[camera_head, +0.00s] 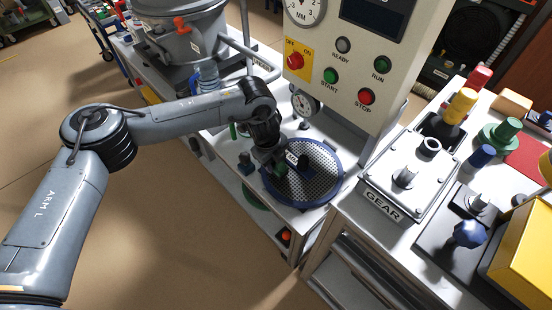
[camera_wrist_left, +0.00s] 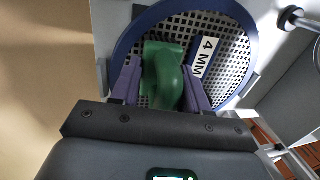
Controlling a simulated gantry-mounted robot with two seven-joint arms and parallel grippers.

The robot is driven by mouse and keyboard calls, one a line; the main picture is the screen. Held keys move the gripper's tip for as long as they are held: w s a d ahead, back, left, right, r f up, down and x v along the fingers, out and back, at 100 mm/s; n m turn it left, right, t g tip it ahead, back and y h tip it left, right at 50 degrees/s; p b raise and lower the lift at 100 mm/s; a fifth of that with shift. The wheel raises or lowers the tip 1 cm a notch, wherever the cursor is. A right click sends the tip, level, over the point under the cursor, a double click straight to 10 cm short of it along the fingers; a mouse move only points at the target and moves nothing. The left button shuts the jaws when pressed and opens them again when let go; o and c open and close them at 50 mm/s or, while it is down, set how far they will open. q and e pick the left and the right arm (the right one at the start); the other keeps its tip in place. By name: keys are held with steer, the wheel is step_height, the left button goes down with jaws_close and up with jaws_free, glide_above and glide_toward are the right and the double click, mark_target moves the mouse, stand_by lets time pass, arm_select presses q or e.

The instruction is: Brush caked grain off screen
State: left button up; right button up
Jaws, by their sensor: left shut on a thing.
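A round screen with a blue rim (camera_head: 336,185) and a perforated metal face lies on the bench below the control panel. It also fills the upper part of the left wrist view (camera_wrist_left: 238,20), with a "4 MM" label (camera_wrist_left: 205,52) on it. My left gripper (camera_head: 290,167) is over the left part of the screen, pointing down. In the left wrist view its purple fingers are shut on a green object (camera_wrist_left: 163,72), which looks like a brush handle. Its bristles are hidden, so I cannot tell if they touch the mesh. No caked grain is clearly visible. My right gripper is out of view.
A box labelled GEAR (camera_head: 409,178) stands to the right. A grey hopper (camera_head: 185,35) is at the back left. Open floor lies front left.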

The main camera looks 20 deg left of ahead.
arm_select(q)
step_height(320, 180, up, 2)
steer(key=shift+d+r+p, duration=0.15)
steer(key=shift+p, duration=0.2)
steer(key=shift+s+d+r+p, duration=0.15)
steer(key=shift+d+r+p, duration=0.3)
steer(key=shift+r+p, duration=0.5)
steer(key=shift+p, duration=0.2)
steer(key=shift+a+r+p, duration=0.25)
steer(key=shift+r+p, duration=0.85)
steer(key=shift+r, duration=0.05)
steer(key=shift+d+r+p, duration=0.1)
steer(key=shift+r+p, duration=0.35)
steer(key=shift+p, duration=0.05)
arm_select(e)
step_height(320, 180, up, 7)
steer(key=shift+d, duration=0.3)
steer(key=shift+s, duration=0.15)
